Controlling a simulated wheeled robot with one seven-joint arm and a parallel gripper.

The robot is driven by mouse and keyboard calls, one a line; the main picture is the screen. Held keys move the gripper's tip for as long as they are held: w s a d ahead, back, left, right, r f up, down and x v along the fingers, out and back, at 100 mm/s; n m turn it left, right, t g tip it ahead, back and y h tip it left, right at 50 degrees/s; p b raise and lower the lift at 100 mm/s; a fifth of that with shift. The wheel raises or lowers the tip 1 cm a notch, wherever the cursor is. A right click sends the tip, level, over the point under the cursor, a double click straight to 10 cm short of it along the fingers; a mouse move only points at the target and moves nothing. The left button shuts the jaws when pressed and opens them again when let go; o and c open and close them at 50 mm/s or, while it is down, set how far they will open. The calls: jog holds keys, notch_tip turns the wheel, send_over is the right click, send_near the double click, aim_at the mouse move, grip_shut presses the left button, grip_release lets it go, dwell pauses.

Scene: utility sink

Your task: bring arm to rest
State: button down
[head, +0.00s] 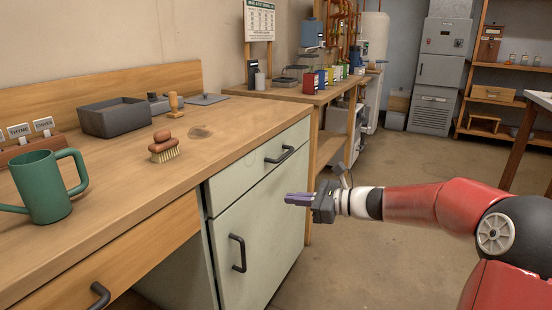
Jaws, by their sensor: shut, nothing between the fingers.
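My gripper (298,199) is at the end of my red arm (410,203), which reaches in from the right edge of the head view. Its purple-tipped fingers point left and are together, with nothing between them. In the picture, the gripper lies in front of the pale green cabinet (262,225), below the worktop's level. I cannot tell how far it is from the cabinet door.
The wooden worktop (120,200) on the left holds a green two-handled mug (45,187), a scrub brush (164,150) and a dark grey bin (114,117). Black handles (238,253) stick out from the cabinet. Open floor (400,155) lies beyond my arm.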

jog(key=s+a+f+n+g+h, duration=0.2)
jog(key=s+n+h, duration=0.25)
jog(key=s, duration=0.35)
jog(key=s+a+f+n+g+h, duration=0.2)
jog(key=s+a+f+n+h, duration=0.1)
jog(key=s+n, duration=0.4)
jog(key=s+d+n+t+h, duration=0.1)
jog(key=s+d+n+h, duration=0.2)
jog(key=s, duration=0.6)
jog(key=s+d+r+n+t+h, duration=0.1)
jog(key=s+d+n+h, duration=0.2)
jog(key=s+d+n, duration=0.4)
jog(key=shift+s+d+h, duration=0.35)
jog(key=shift+s+d, duration=0.1)
jog(key=shift+s, duration=0.5)
